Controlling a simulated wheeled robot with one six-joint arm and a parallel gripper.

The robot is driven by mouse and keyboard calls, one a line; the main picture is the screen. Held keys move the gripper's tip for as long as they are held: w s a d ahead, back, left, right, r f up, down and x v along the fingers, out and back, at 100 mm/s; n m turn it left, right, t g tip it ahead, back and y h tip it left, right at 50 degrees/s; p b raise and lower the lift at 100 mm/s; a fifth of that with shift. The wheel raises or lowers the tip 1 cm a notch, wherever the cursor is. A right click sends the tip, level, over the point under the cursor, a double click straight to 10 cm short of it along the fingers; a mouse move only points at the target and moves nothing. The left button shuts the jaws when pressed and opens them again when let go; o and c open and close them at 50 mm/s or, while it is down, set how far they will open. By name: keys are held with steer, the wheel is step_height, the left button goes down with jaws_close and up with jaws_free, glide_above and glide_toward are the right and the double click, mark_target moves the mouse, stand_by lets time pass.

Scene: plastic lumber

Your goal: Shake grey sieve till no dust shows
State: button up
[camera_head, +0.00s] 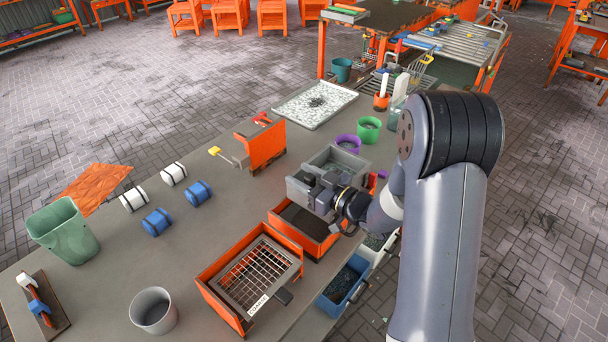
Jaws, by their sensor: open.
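A grey-framed sieve (290,274) with a wire grid and a white label lies tilted over an orange bin (207,298) at the near middle of the bench. A short dark handle sticks out at its right side. Dust on the mesh is too small to tell. My gripper (316,192) is open, farther back than the sieve and apart from it. It is at the front edge of a grey divided box (350,158) and hides part of it. I cannot tell whether it touches the box.
A second orange bin (283,226) with dark contents stands just below my gripper. White rolls (133,199) and blue rolls (157,221) lie to the left. A grey cup (153,309) stands left of the sieve. A blue bin (343,284) hangs off the right edge.

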jaws_close()
stand_by(0.3)
